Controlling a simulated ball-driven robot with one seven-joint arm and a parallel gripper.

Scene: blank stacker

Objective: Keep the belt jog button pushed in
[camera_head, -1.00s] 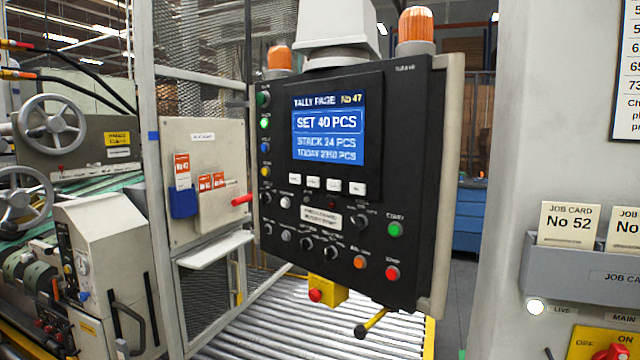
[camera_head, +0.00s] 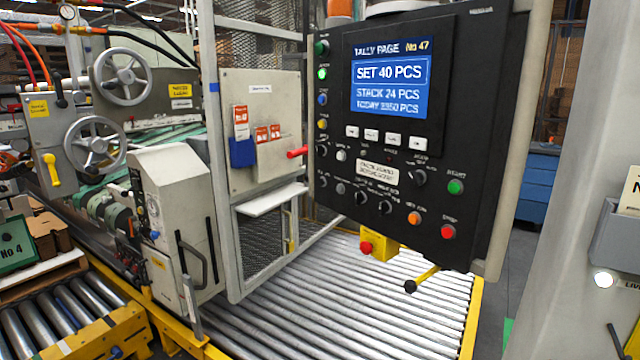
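I cannot tell which button is the belt jog button, as the small labels are unreadable. The black control panel (camera_head: 465,125) hangs at the upper right. Its left edge has a column of coloured buttons, including a blue button (camera_head: 322,99) and a yellow button (camera_head: 322,124). Its lower right has a green button (camera_head: 455,187), an orange button (camera_head: 414,218) and a red button (camera_head: 448,231). A grey machine cabinet (camera_head: 178,190) at left also carries small controls, with a blue one (camera_head: 155,235) on its side. My gripper is not in view.
A roller conveyor (camera_head: 330,305) runs below the panel. A yellow box with a red button (camera_head: 366,248) and a black-knobbed lever (camera_head: 411,286) hang under the panel. A mesh guard with a grey door (camera_head: 270,90) stands left of it. A pale column (camera_head: 580,200) stands at right.

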